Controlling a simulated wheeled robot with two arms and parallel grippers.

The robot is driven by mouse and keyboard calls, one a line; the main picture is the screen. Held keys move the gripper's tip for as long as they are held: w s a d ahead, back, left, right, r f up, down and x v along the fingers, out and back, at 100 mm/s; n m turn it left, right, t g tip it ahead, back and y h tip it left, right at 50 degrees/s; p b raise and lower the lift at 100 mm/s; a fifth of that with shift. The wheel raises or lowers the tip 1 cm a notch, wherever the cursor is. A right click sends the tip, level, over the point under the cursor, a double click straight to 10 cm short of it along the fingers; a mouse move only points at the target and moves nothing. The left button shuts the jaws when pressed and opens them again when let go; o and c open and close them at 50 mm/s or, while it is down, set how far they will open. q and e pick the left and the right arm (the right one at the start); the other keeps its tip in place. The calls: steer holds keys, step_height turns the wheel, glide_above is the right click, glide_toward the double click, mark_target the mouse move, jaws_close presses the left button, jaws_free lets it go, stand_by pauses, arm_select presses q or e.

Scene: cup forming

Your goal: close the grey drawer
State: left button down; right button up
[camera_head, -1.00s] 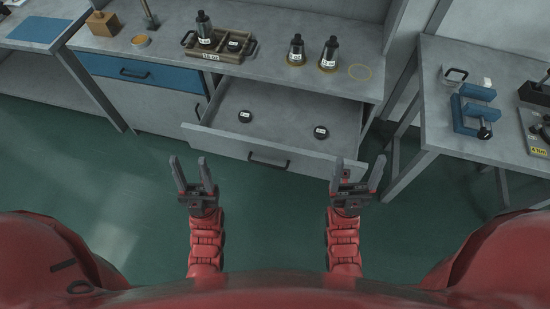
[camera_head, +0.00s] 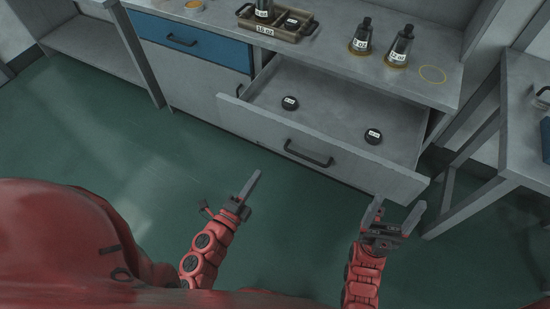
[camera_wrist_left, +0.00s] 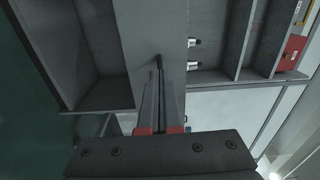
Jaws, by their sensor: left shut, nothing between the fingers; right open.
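The grey drawer (camera_head: 370,172) is pulled out from under the counter in the head view, its dark bar handle (camera_head: 308,154) on the front panel. Two black round labelled pieces, a left one (camera_head: 290,102) and a right one (camera_head: 373,136), lie in it. My left gripper (camera_head: 254,180) is shut and empty, in front of the drawer and left of the handle, apart from it. In the left wrist view its fingers point toward a grey panel (camera_wrist_left: 145,30) with a dark handle. My right gripper (camera_head: 397,212) is open and empty, near the drawer's right front corner.
A closed blue drawer (camera_head: 190,40) is to the left. On the counter (camera_head: 330,58) stand a wooden tray (camera_head: 283,36) and two dark bottles, one left (camera_head: 361,36) and one right (camera_head: 400,46). A side table (camera_head: 520,130) stands at right. Green floor (camera_head: 120,140) is clear.

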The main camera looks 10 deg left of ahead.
mark_target(282, 137)
arm_select(q)
steer(key=x, duration=0.4)
steer(key=p+x, duration=0.1)
steer(key=x, duration=0.3)
steer(key=p+x, duration=0.1)
steer(key=x, duration=0.3)
steer(key=shift+w+a, duration=0.25)
steer(key=shift+w, duration=0.15)
steer(key=shift+w+d+f, duration=0.2)
steer(key=shift+w+d, duration=0.05)
steer(key=shift+w, duration=0.3)
steer(key=shift+w, duration=0.15)
